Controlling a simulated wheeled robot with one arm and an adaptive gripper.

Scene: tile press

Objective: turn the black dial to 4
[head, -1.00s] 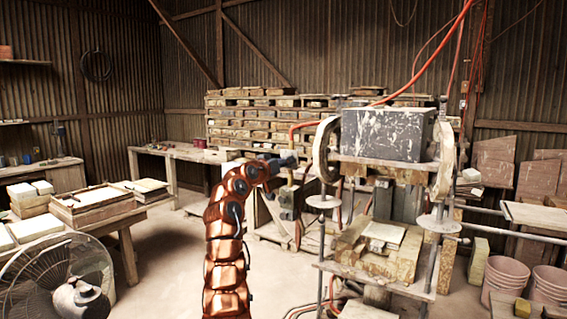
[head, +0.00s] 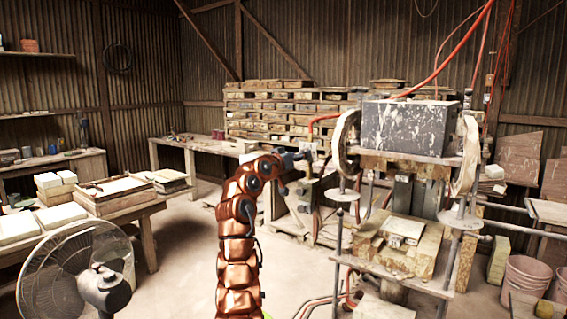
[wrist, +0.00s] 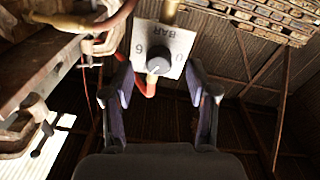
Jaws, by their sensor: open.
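The black dial (wrist: 158,66) shows in the wrist view as a small round knob on a white plate (wrist: 178,42). The dial's setting is too small to read for sure. My gripper (wrist: 163,92) is open, its two fingers apart on the left and right below the plate. The dial lies ahead of the gap between them, and nothing is held. In the head view my gripper (head: 292,160) is at the end of the copper arm, left of the press (head: 404,127); the dial cannot be made out there.
A red hose (wrist: 145,87) and a brass fitting (wrist: 170,10) adjoin the plate. The press frame (wrist: 40,80) is close on the left. In the head view a fan (head: 75,275) stands at the lower left and buckets (head: 525,280) at the right.

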